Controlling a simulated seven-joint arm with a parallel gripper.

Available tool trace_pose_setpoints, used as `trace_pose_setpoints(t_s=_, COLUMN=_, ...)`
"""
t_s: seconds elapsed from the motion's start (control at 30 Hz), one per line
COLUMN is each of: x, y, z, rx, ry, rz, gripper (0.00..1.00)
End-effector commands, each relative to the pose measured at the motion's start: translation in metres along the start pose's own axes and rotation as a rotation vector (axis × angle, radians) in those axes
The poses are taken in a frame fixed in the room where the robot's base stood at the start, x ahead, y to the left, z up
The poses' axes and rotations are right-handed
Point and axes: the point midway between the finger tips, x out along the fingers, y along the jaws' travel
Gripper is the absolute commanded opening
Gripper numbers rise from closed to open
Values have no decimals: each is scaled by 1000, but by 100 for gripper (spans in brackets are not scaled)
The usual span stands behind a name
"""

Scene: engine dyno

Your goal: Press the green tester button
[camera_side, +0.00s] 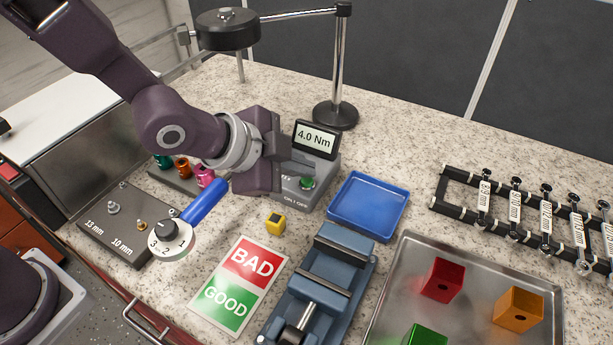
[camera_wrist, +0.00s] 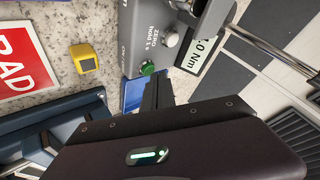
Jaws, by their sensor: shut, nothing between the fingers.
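The grey torque tester (camera_side: 296,195) stands on the speckled bench, and its tilted display (camera_side: 316,139) reads 4.0 Nm. Its green button (camera_side: 307,182) is on the front part of the top, and it shows in the wrist view too (camera_wrist: 149,68). My gripper (camera_wrist: 158,90) is shut and empty, its dark fingers close to the green button. I cannot tell whether they touch it. In the side view the hand is at the left of the tester and hides part of it.
A blue tray (camera_side: 368,204) is right of the tester. A small yellow block (camera_side: 275,223), a BAD/GOOD card (camera_side: 238,284) and a blue vise (camera_side: 322,285) are in front. A round black-headed stand (camera_side: 335,115) rises behind. A blue-handled torque tool (camera_side: 204,202) lies at left.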

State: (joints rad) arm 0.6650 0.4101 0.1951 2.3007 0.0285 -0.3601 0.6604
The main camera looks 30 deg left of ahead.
Motion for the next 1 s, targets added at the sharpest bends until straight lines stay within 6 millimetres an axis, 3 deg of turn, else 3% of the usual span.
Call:
trace_pose_setpoints(t_s=0.23, x=-2, y=-2, z=-2, rx=0, ry=2, rz=-1, gripper=0)
trace_pose_setpoints(t_s=0.7, x=-41, y=-30, z=-30, rx=1, ry=2, rz=-1, gripper=0)
trace_pose_setpoints(t_s=1.0, x=-42, y=-31, z=-31, rx=0, ry=0, rz=0, gripper=0)
